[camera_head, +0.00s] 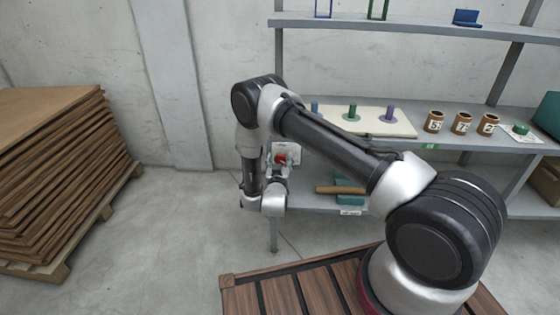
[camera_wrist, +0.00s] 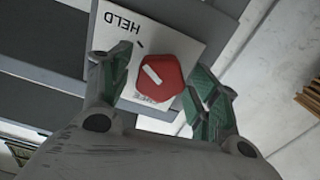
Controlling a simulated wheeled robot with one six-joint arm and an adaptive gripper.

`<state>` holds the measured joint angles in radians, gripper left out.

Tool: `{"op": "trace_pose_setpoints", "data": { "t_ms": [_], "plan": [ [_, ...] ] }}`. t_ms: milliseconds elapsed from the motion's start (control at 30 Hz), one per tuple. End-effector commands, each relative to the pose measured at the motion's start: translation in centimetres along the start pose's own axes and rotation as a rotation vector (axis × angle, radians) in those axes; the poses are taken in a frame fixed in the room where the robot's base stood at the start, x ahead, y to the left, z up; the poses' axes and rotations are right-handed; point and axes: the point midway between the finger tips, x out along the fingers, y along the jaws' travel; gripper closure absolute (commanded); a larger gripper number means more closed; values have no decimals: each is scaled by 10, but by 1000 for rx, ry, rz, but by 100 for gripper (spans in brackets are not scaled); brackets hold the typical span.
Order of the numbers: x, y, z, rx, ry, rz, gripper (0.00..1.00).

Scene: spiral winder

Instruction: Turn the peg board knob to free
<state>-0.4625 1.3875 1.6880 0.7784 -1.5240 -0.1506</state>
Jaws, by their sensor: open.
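The red knob (camera_wrist: 168,75) sits on a white plate (camera_wrist: 190,40) in the wrist view, with a white pointer mark towards its upper left. The plate bears the word HELD, upside down, and a second word below the knob that is partly hidden. My gripper (camera_wrist: 162,80) is open, with one green-padded finger on each side of the knob. I cannot tell if either finger touches it. In the head view the knob (camera_head: 281,158) shows red at the shelf's left end, near my gripper (camera_head: 279,168). The pale peg board (camera_head: 385,123) carries coloured pegs on the shelf.
Labelled brown cups (camera_head: 435,121) and a green button (camera_head: 521,129) stand on the same shelf (camera_head: 465,142). A wooden handle and teal block (camera_head: 349,188) lie on the lower shelf. Stacked brown sheets (camera_head: 60,175) stand at left. The floor (camera_head: 180,235) between is clear.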

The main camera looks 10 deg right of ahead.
Motion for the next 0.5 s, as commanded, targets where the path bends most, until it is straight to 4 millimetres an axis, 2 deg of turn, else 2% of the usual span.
{"op": "trace_pose_setpoints", "data": {
  "t_ms": [267, 500],
  "plan": [
    [3, 0, 0, -1, 0, -1, 39],
    [2, 0, 0, -1, 0, -1, 81]
  ]
}}
